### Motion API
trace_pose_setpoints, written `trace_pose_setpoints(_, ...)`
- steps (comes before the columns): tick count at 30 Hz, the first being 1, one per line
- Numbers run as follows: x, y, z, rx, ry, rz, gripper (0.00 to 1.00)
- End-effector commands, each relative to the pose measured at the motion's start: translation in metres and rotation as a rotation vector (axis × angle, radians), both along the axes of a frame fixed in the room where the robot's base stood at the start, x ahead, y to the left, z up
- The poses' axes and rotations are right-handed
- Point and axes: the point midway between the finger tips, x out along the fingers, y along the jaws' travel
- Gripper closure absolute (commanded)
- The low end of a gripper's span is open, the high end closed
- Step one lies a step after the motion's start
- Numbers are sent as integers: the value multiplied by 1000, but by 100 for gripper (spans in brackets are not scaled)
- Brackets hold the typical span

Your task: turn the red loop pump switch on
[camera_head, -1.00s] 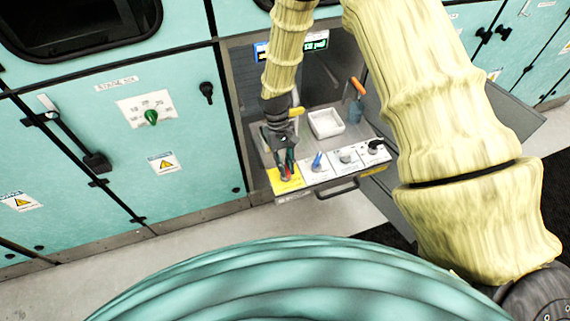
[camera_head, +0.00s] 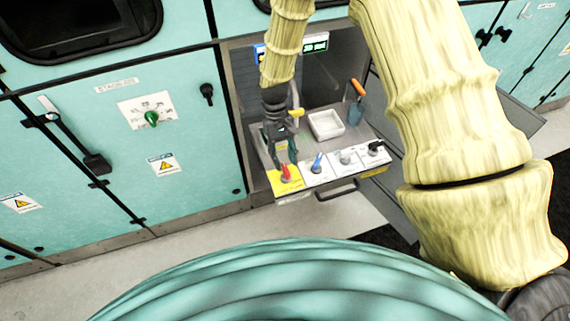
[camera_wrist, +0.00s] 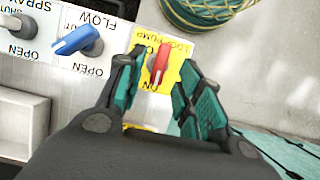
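The red loop pump switch (camera_wrist: 161,62) sits on a yellow plate (camera_wrist: 178,48) at the left end of the switch panel, and it also shows in the head view (camera_head: 286,172). In the wrist view its handle lies lengthwise, slightly tilted, between the upside-down LOOP PUMP lettering and the ON lettering. My gripper (camera_head: 285,158) is just above and behind the switch. In the wrist view my gripper's two fingers (camera_wrist: 163,66) stand apart, one on each side of the red handle, with visible gaps. It holds nothing.
A blue FLOW switch (camera_wrist: 78,40) is beside the red one, followed by a grey switch (camera_head: 347,157) and a black switch (camera_head: 375,147). A white tray (camera_head: 326,124) and an orange-handled tool (camera_head: 357,98) are behind. A drawer handle (camera_head: 337,190) is in front.

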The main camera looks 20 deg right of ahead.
Motion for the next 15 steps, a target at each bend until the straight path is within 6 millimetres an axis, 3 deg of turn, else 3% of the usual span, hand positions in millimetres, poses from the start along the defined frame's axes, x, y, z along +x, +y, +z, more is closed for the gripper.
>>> trace_pose_setpoints(9, 23, 1, 54, 1, -3, -1, 64)
trace_pose_setpoints(15, 30, 1, 72, 0, -1, 0, 64)
